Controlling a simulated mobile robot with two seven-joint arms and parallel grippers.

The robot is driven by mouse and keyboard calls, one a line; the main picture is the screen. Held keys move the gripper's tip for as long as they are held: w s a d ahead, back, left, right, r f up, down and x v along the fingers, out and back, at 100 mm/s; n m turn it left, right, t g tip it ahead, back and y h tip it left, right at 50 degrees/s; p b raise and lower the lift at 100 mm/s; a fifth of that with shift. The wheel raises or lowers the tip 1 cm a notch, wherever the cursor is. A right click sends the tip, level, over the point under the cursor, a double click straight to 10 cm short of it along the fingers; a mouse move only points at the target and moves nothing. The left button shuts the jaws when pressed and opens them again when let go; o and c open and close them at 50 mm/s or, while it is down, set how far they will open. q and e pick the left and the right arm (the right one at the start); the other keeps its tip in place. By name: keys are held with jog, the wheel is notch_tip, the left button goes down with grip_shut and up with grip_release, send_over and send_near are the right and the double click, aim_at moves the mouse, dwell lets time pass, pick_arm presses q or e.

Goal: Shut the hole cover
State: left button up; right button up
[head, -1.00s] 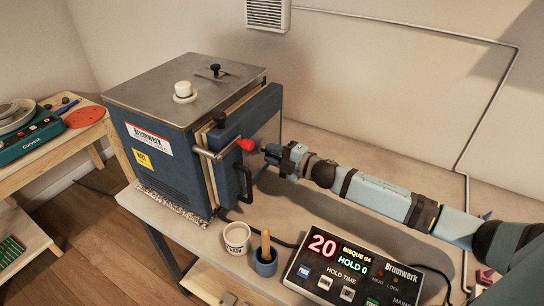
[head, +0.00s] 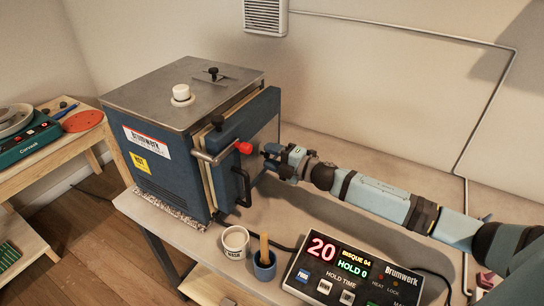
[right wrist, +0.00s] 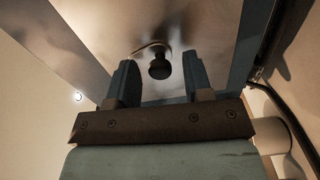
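The blue kiln (head: 165,160) stands on the table with its door (head: 262,120) on the right side. My right gripper (head: 268,154) is at the outer face of the door. In the right wrist view a black knob (right wrist: 159,67) stands out from a metal panel, with a pale curved edge beside it. It appears to belong to the hole cover, whose own outline is unclear. My right gripper (right wrist: 160,80) has its fingers apart on either side of the knob, with gaps visible. The door hides this knob in the head view. My left gripper is not in view.
A red-tipped latch bar (head: 243,147) and a black door handle (head: 242,187) project near my gripper. A white cup (head: 235,242), a blue cup with a wooden tool (head: 264,265) and a control box (head: 350,275) stand in front. The table behind my arm is clear.

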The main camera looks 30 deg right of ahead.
jog(key=shift+s, duration=0.1)
jog(key=b+v, duration=0.2)
jog(key=v, duration=1.1)
jog(key=shift+s+d, duration=0.15)
jog(key=shift+s, duration=0.1)
